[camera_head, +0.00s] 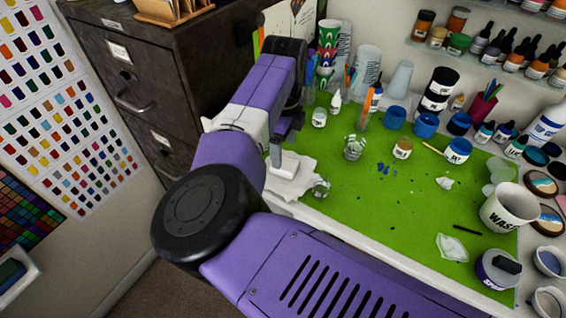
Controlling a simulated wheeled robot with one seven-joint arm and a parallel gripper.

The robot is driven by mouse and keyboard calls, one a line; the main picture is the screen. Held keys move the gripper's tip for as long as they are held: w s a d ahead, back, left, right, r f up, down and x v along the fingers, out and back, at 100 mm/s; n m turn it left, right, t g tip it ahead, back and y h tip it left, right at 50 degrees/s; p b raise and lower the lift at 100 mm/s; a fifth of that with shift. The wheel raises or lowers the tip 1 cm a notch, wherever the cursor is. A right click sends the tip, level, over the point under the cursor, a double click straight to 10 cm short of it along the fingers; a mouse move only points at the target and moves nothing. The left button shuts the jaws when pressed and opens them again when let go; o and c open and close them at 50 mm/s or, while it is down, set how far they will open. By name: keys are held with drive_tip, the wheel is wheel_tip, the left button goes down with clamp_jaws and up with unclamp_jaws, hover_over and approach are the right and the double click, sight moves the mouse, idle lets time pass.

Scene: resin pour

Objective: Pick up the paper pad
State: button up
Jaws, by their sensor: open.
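My arm reaches from the bottom of the head view toward the left edge of the green work mat (390,215). My gripper (279,153) points down there, open, partly hidden by my own arm. Just below it is a small white block (287,167), which looks like the paper pad. It lies on or beside a crumpled white sheet (300,182). I cannot tell whether the fingers are around the block or only above it.
Blue-lidded jars (426,125) and bottles line the back. A white "WASTE" cup (508,208) stands at right. A dark cabinet (130,80) stands left of the table.

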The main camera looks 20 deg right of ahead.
sight(284, 163)
drive_tip(key=shift+s+f+p, duration=0.1)
drive_tip(key=shift+f+p, duration=0.6)
drive_tip(key=shift+f, duration=1.8)
drive_tip(key=shift+c, duration=0.2)
drive_tip(key=c, duration=1.4)
drive_tip(key=shift+o, duration=0.2)
drive_tip(key=shift+r, duration=0.1)
wheel_tip(284, 163, up, 20)
drive_tip(key=b, duration=0.3)
